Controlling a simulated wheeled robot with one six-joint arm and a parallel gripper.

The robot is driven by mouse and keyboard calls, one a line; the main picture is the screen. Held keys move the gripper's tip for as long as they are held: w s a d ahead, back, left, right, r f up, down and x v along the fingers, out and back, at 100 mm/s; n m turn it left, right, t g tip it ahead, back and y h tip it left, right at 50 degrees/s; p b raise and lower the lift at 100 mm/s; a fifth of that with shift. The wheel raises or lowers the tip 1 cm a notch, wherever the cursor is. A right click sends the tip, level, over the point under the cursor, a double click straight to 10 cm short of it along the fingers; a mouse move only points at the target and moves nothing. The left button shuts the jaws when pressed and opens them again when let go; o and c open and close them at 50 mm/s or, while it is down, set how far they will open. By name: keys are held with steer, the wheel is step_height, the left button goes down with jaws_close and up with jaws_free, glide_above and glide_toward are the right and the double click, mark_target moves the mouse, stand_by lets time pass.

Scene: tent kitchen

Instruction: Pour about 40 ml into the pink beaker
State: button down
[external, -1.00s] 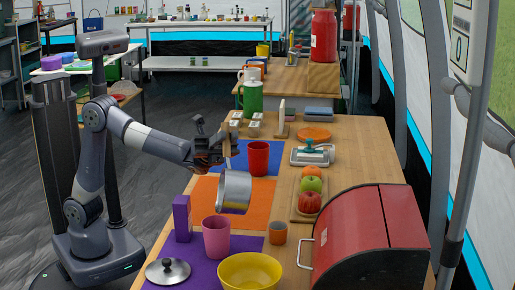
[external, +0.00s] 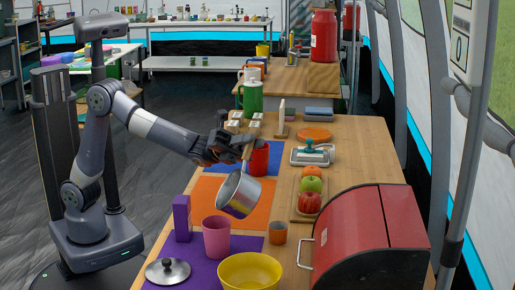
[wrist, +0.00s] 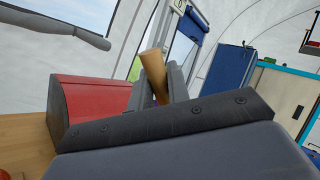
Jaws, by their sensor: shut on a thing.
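The pink beaker (external: 216,238) stands upright on the purple mat near the front of the table. My gripper (external: 238,150) is shut on the wooden handle of a metal saucepan (external: 238,194). The saucepan hangs tilted over the orange mat, behind and a little right of the beaker, apart from it. I cannot tell its contents, and no stream is visible. In the wrist view, the wooden handle (wrist: 154,70) sticks up between the fingers of my gripper (wrist: 162,88); the pan itself is hidden there.
A purple box (external: 182,218) stands left of the beaker, with a pot lid (external: 168,271) and yellow bowl (external: 250,272) in front. A small orange cup (external: 278,233) and red bread box (external: 355,235) are right. A red cup (external: 260,160) stands behind the pan.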

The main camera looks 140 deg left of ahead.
steer(key=w+a+f+n+g+p, duration=0.3)
steer(key=a+f+n+p, duration=0.2)
steer(key=f+p, duration=0.2)
steer(key=w+a+f+n+g+y+p, duration=0.1)
steer(key=w+a+f+n+g+p, duration=0.2)
steer(key=p, duration=0.7)
steer(key=a+f+n, duration=0.2)
steer(key=a+f, duration=0.1)
steer(key=f, duration=0.1)
steer(key=shift+w+a+g, duration=0.25)
steer(key=shift+g, duration=0.15)
steer(key=shift+p, duration=0.3)
